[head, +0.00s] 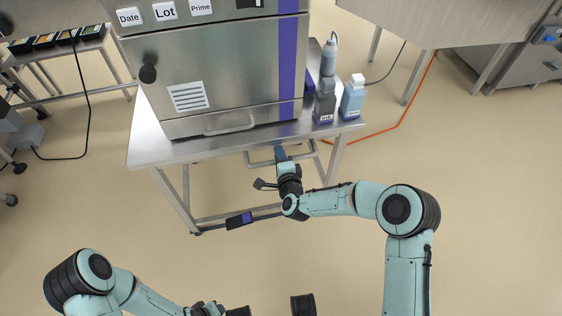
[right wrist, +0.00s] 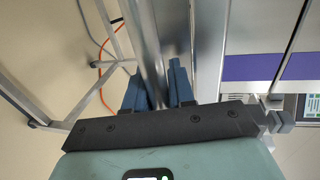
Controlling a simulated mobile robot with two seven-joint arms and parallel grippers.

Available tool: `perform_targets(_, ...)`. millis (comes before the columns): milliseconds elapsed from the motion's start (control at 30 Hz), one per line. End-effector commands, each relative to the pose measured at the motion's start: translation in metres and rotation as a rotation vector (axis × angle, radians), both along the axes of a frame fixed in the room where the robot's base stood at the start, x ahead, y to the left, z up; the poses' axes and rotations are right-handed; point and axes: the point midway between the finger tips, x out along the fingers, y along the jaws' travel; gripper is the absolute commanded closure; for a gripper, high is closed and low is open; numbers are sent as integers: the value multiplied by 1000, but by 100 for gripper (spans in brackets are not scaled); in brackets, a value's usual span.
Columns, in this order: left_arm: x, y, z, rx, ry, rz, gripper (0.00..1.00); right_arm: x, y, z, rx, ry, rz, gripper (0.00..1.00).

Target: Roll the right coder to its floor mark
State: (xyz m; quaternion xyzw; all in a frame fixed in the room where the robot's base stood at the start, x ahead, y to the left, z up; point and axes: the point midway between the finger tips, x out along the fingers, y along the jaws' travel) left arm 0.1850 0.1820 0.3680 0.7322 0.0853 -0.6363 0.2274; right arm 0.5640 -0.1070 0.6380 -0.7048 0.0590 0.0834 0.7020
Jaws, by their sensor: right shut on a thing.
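The right coder (head: 220,75) is a large steel machine with a purple stripe. It stands on a steel stand (head: 160,152) with a handle bar (head: 252,163) along its front edge. My right gripper (head: 280,153) is shut on this handle bar. In the right wrist view, the blue fingers of my right gripper (right wrist: 158,85) lie on both sides of the steel bar (right wrist: 150,45). My left arm comes in at the bottom left, and its hand is cut off by the frame edge. I cannot make out a floor mark.
Two bottles (head: 338,100) and a grey handheld device (head: 329,55) stand on the stand's right end. An orange cable (head: 400,118) runs on the floor at the right. A side table (head: 60,50) stands at the left, another table (head: 450,20) at the back right. The front floor is clear.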

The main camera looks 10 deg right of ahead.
Motion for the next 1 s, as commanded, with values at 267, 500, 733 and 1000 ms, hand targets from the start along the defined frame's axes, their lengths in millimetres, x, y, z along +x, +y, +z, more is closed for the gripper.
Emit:
perform_targets(267,-6,1,-4,-1,18,2,57,6,0,2,0,-4,-2,100)
perform_targets(500,-6,1,-4,0,18,2,57,6,0,3,0,-7,-3,100)
perform_targets(733,-6,1,-4,0,18,2,57,6,0,3,0,-6,-2,56)
perform_targets(1000,-4,1,-3,-1,15,1,57,3,0,1,-1,0,0,56)
